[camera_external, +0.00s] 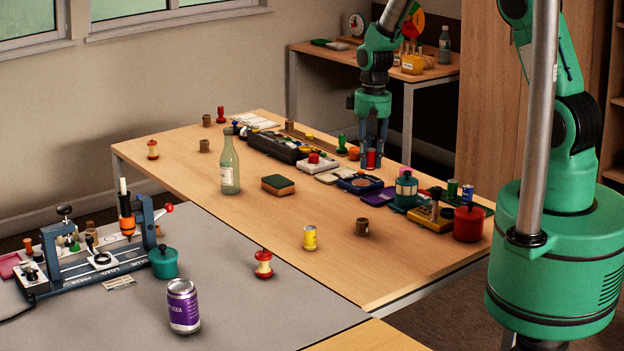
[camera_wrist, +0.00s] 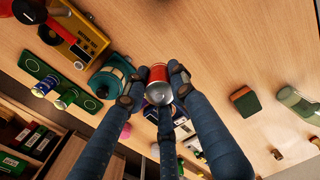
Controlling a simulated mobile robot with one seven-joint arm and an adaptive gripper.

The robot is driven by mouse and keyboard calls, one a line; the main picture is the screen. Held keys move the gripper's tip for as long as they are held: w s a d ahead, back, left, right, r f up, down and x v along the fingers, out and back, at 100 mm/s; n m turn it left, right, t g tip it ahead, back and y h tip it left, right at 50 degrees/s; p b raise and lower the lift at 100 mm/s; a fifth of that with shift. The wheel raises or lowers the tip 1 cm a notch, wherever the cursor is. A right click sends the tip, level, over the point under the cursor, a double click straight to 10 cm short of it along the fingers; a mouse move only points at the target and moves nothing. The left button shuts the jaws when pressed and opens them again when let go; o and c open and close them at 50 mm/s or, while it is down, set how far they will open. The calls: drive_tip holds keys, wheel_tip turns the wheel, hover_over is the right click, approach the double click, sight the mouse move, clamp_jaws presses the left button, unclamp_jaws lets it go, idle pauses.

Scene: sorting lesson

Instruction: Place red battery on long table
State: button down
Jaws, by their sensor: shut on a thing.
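My gripper (camera_external: 371,150) is over the far right part of the long table (camera_external: 345,265), fingers pointing down. It is shut on the red battery (camera_external: 372,159), which shows as a small red cylinder low between the fingers. In the wrist view, the red battery (camera_wrist: 178,74) has a silver end and sits between the fingertips. The battery is close above the table or touching it; I cannot tell which.
Green and blue batteries stand on a dark holder (camera_external: 478,208). A glass bottle (camera_external: 229,168) and sponge (camera_external: 278,185) stand left. The table's front middle is mostly clear.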

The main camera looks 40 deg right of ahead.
drive_tip(key=r, duration=0.3)
drive_tip(key=shift+s+d+r, duration=0.1)
drive_tip(key=shift+d+r, duration=0.1)
drive_tip(key=shift+d, duration=0.1)
drive_tip(key=s+d+m+b, duration=0.1)
drive_tip(key=s+d+m, duration=0.2)
drive_tip(key=s+d, duration=0.85)
drive_tip(key=s+d+m+b, duration=0.1)
drive_tip(key=s+d+m, duration=0.3)
drive_tip(key=s+d, duration=0.8)
drive_tip(key=w+d+f, duration=0.2)
drive_tip(key=w+f, duration=0.1)
drive_tip(key=f, duration=0.6)
drive_tip(key=shift+d, duration=0.25)
drive_tip(key=shift+w, duration=0.1)
drive_tip(key=shift+f, duration=0.2)
drive_tip(key=shift+f+b, duration=2.35)
drive_tip(key=shift+f, duration=0.9)
drive_tip(key=shift+f, duration=0.4)
